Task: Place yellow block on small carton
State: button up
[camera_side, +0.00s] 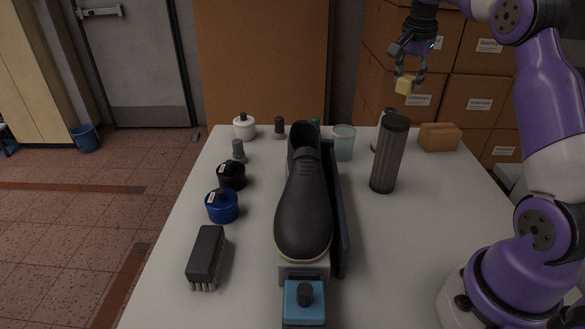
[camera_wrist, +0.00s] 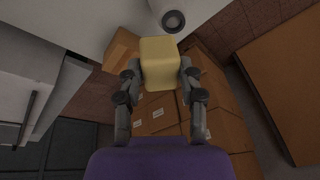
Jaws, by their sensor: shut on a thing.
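The yellow block (camera_side: 407,84) is held in the air by my gripper (camera_side: 408,80), high above the back right of the table. In the wrist view the yellow block (camera_wrist: 159,63) sits between the two fingers of my gripper (camera_wrist: 160,78), which are shut on it. The small carton (camera_side: 439,137) is a brown box on the table at the back right corner. It stands below the block and somewhat right of it in the side view. In the wrist view a brown box that looks like the small carton (camera_wrist: 120,48) shows left of the block, partly hidden.
A dark grey cylinder (camera_side: 390,155) stands left of the small carton. A black shoe (camera_side: 305,205) on a stand fills the table's middle, with a clear cup (camera_side: 344,143) behind it. Jars and a brush (camera_side: 206,256) lie left. Large cartons (camera_side: 473,97) are stacked behind the table.

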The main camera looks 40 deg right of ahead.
jog(key=s+d+f, duration=0.1)
jog(key=d+f, duration=0.1)
jog(key=d, duration=0.1)
jog(key=s+d+f, duration=0.2)
jog(key=d+f, duration=0.1)
jog(key=d, duration=0.1)
jog(key=s+d+f, duration=0.1)
jog(key=d+f, duration=0.1)
jog(key=d, duration=0.2)
jog(key=shift+s+d+f, duration=0.1)
jog(key=shift+s+f, duration=0.05)
jog(key=shift+s, duration=0.25)
jog(key=shift+f, duration=1.95)
jog(key=o, duration=1.2)
jog(key=shift+f, duration=0.15)
jog(key=shift+c, duration=0.2)
